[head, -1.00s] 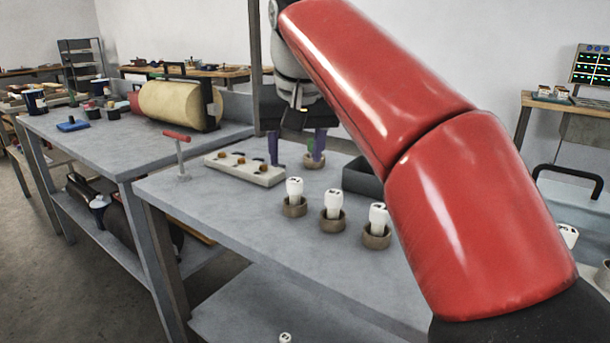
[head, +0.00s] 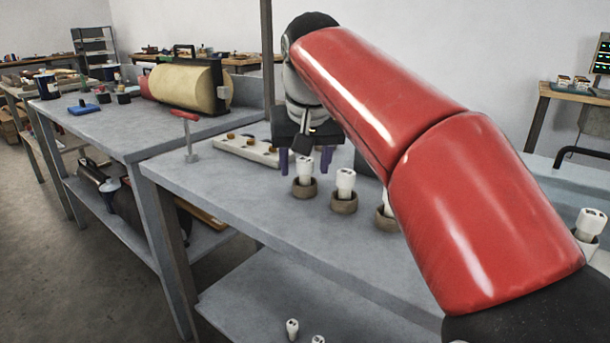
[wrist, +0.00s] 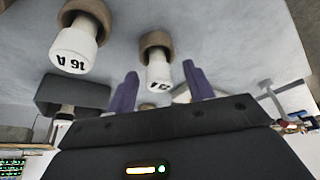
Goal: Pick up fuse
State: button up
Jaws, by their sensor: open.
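Three white fuses stand upright in brown round sockets on the grey bench: the left fuse (head: 305,170), the middle fuse (head: 345,181) and a right one (head: 387,207) partly hidden by my arm. My gripper (head: 305,160) is open, its purple fingers pointing down around or just behind the left fuse. In the wrist view, a fuse (wrist: 158,74) in its socket shows in the gap between the fingers (wrist: 161,88), with no contact visible. Another fuse marked 16 A (wrist: 74,50) is beside it. Whether the fingers straddle the fuse in depth, I cannot tell.
A dark box (wrist: 72,95) shows in the wrist view. More fuses stand at right (head: 590,224) and on the lower shelf (head: 292,328). The bench's front left is clear.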

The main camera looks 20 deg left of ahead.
jog(key=c, duration=1.1)
jog(key=shift+r, duration=0.1)
